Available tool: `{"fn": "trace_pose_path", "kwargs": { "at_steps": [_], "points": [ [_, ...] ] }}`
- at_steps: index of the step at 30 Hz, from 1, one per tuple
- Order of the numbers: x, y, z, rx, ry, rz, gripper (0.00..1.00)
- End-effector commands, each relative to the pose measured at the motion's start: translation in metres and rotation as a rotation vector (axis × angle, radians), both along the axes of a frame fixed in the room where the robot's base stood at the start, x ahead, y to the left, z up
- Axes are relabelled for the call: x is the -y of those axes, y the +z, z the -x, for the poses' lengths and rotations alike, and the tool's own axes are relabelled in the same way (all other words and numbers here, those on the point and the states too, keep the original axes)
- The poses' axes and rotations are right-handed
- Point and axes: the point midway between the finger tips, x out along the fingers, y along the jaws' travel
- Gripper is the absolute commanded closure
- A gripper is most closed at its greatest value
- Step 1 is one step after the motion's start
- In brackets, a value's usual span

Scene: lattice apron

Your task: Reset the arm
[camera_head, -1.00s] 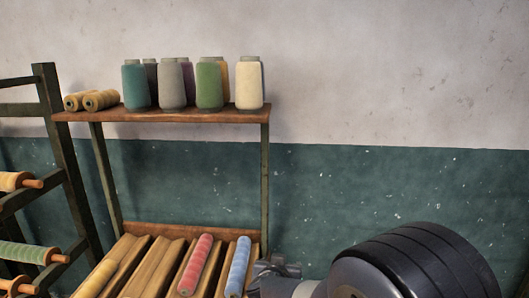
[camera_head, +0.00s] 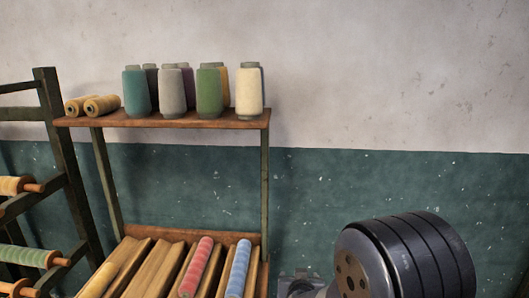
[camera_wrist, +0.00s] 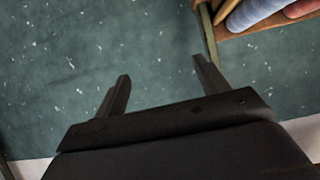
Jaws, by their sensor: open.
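My gripper (camera_wrist: 160,84) shows in the wrist view with its two dark fingers spread apart and nothing between them. Behind the fingers is the speckled green lower wall. In the head view my dark, rounded arm link is at the lower right, to the right of the shelf rack, and my fingertips cannot be made out there.
A rack with a wooden top shelf (camera_head: 190,121) holds several upright thread cones. A dark peg frame (camera_head: 62,150) stands at left. The wall right of the rack is bare.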

Motion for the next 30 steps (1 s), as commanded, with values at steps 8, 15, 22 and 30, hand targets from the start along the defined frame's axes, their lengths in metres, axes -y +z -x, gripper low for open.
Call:
{"fn": "trace_pose_path", "kwargs": {
  "at_steps": [8, 15, 22, 30],
  "points": [
    [0.016, -0.013, 0.004, -0.003, 0.021, 0.002, 0.3],
    [0.03, -0.028, 0.011, -0.003, 0.043, 0.003, 0.3],
    [0.043, -0.043, 0.02, -0.004, 0.064, 0.002, 0.3],
    [0.052, -0.053, 0.028, -0.001, 0.078, 0.001, 0.3]
  ]
}}
